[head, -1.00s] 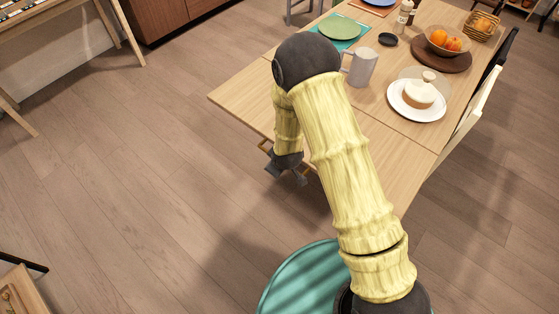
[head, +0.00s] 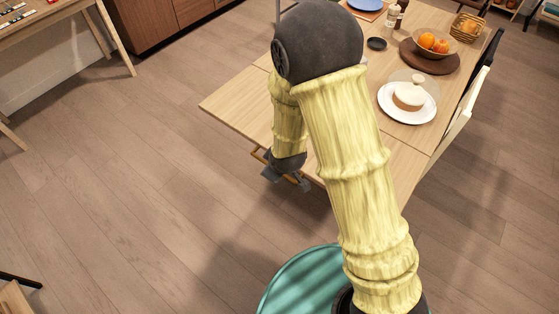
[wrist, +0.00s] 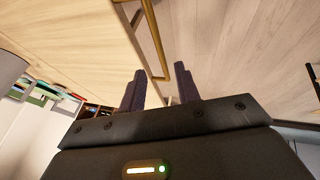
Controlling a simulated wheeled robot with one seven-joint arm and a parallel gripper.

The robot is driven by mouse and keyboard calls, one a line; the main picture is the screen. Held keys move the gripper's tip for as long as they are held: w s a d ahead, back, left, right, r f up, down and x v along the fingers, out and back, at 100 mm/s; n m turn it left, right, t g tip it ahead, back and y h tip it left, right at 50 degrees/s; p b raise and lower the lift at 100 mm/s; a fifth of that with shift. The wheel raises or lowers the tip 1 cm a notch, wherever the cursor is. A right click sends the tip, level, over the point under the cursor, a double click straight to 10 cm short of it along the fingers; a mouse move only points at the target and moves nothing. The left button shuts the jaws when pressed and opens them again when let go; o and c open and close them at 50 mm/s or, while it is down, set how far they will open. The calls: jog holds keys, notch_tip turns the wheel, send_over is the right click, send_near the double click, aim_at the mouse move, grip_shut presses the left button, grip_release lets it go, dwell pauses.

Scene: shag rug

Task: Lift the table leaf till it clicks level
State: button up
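The table leaf (head: 236,101) is the pale wood panel at the near end of the dining table (head: 405,135), joined along a seam. It looks close to in line with the tabletop; I cannot tell if it is exactly level. A brass bar (head: 257,153) shows at the leaf's near edge. In the wrist view the brass bar (wrist: 153,40) runs beside the leaf (wrist: 75,40) toward my fingers. My gripper (head: 287,180) is low at that edge. In the wrist view my gripper (wrist: 161,80) has its dark fingers apart, with nothing clearly held. Contact with the bar is unclear.
On the tabletop stand a cake on a white plate (head: 392,108), a fruit bowl (head: 418,46), a small dark dish (head: 377,43) and bottles. My elbow hides part of the table. A chair (head: 457,125) stands at the right side. The wood floor (head: 120,190) at left is clear.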

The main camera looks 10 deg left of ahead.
jog(key=v, duration=0.6)
jog(key=shift+r, duration=0.2)
jog(key=shift+s+d+r, duration=0.1)
jog(key=shift+d, duration=0.05)
jog(key=s+d+r+m+g+h+p, duration=0.1)
jog(key=s+d+r+m+p, duration=0.2)
jog(key=d+r+m, duration=0.3)
jog(key=s+d+r+m+g+h+p, duration=0.1)
jog(key=s+d+r+m+p, duration=0.2)
jog(key=d+r, duration=0.9)
jog(key=d+m+p, duration=0.2)
jog(key=m, duration=0.1)
jog(key=shift+s+d+g, duration=0.2)
jog(key=shift+s+g, duration=0.05)
jog(key=shift+g, duration=0.05)
jog(key=shift+w, duration=0.15)
